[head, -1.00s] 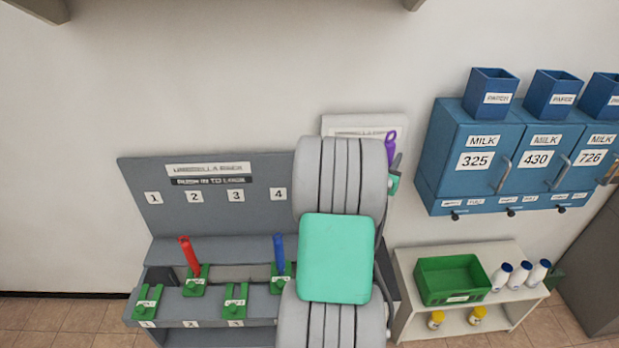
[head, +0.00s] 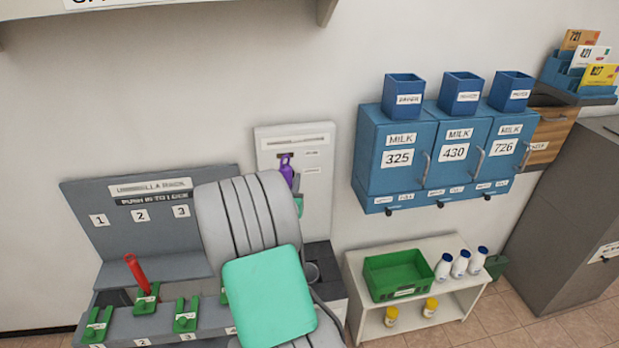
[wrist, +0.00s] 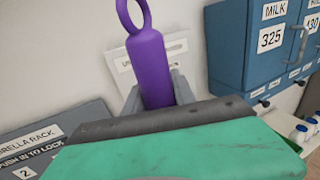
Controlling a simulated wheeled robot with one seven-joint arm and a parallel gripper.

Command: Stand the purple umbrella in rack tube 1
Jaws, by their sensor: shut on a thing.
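The purple umbrella (wrist: 152,65) stands upright between my gripper's fingers (wrist: 158,90) in the wrist view, its loop handle at the top. My gripper is shut on it. The grey umbrella rack (head: 150,262) is at the lower left. Rack tube 1 (head: 97,325), with its green clip, is at the far left and looks empty. A red umbrella (head: 135,270) stands in tube 2.
My arm covers the rack's right part. A blue milk cabinet (head: 420,160) hangs on the wall at right. Below it a white shelf (head: 365,295) holds a green crate (head: 372,285) and several bottles.

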